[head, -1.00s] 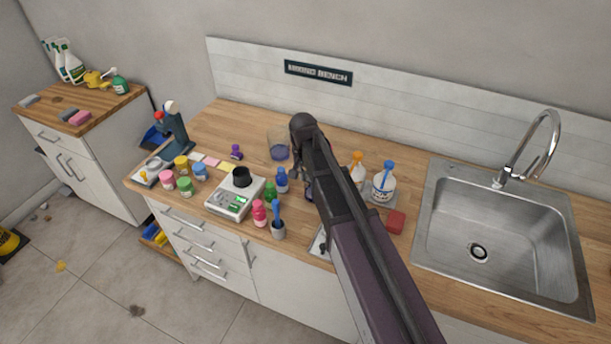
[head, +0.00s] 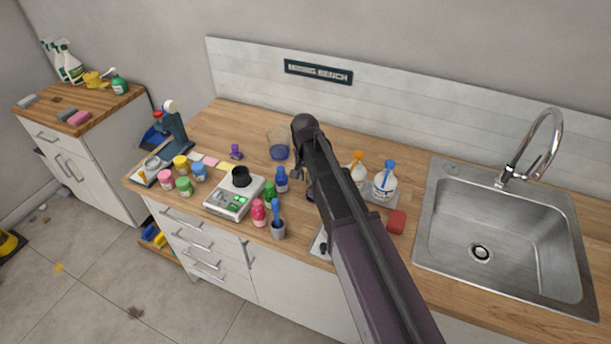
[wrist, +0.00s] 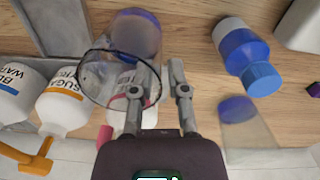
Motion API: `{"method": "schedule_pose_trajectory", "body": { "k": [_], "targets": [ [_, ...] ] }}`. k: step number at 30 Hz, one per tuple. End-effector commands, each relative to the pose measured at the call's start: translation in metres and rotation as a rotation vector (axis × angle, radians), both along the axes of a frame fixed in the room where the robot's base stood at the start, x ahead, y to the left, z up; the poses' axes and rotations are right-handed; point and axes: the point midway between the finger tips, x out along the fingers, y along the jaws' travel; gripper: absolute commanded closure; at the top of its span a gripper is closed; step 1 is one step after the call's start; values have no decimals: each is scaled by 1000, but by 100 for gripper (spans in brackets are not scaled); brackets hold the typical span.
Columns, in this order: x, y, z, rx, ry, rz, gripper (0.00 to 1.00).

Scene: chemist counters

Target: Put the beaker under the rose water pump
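A clear beaker (wrist: 88,88) with a dark rim and a purple-blue base is at my gripper in the wrist view. My gripper (wrist: 166,68) has a visible gap between its fingertips. Its left finger overlaps the beaker's rim, and the right finger is just outside the beaker's right side. I cannot tell whether the left finger is inside the glass. A white bottle (wrist: 128,118) with a pink-red label shows through the beaker, partly hidden; a pink part (wrist: 104,135) stands beside it. In the head view my arm hides most of this.
Sugar (wrist: 65,108) and blue-label water (wrist: 18,90) pump bottles stand to the left in the wrist view. A blue jar (wrist: 240,50) and another clear glass (wrist: 250,140) are to the right. The head view shows a scale (head: 234,197) and the sink (head: 500,240).

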Motion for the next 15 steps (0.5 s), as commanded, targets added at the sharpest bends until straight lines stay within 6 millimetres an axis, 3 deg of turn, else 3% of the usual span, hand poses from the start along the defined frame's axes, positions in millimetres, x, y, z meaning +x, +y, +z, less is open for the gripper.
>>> {"method": "schedule_pose_trajectory", "body": {
  "k": [15],
  "targets": [
    [0, 0, 5, 0, 0, 0, 77]
  ]
}}
